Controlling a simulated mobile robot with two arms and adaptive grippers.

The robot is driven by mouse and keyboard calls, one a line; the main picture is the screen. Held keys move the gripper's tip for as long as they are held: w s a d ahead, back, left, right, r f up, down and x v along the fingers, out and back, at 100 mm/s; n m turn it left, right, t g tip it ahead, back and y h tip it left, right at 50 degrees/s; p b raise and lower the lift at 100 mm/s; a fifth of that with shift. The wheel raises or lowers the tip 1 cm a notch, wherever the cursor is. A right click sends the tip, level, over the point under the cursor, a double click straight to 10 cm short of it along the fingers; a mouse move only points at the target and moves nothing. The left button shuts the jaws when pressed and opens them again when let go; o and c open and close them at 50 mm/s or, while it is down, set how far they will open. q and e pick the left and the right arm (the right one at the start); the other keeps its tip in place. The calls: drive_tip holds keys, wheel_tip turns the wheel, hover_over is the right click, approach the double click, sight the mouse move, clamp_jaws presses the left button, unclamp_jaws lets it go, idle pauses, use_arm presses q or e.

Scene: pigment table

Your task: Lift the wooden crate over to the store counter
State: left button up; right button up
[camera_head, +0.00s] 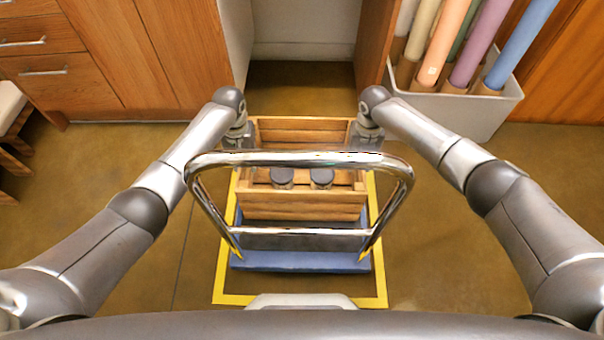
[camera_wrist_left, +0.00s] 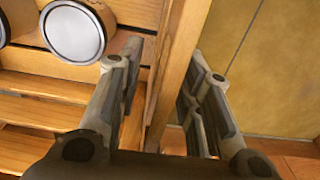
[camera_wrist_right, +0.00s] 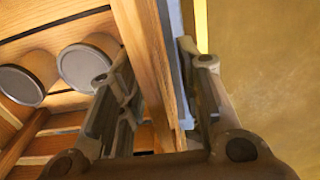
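The wooden crate (camera_head: 302,205), slatted and open-topped, is over a blue trolley deck (camera_head: 300,262). Two jars with dark grey lids (camera_head: 282,176) show inside it. My left gripper (camera_head: 238,138) is at the crate's left end. In the left wrist view its fingers (camera_wrist_left: 160,65) straddle the end wall (camera_wrist_left: 182,65), one inside and one outside, with gaps visible. My right gripper (camera_head: 366,138) is at the right end. In the right wrist view its fingers (camera_wrist_right: 155,68) stand likewise around the wall (camera_wrist_right: 145,60), apart. I cannot tell which furniture is the store counter.
A chrome handle (camera_head: 300,158) rises on the near side of the crate. Yellow floor tape (camera_head: 222,270) surrounds the trolley. A wooden drawer cabinet (camera_head: 110,60) stands at back left, a pale bin (camera_head: 460,115) of coloured rolls at back right. A stool (camera_head: 12,110) is at far left.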

use_arm(q)
clamp_jaws()
use_arm(e)
clamp_jaws()
use_arm(q)
drive_tip(key=shift+w+r, duration=0.1)
drive_tip(key=shift+r, duration=0.1)
use_arm(e)
drive_tip(key=shift+w+r, duration=0.1)
drive_tip(key=shift+r, duration=0.1)
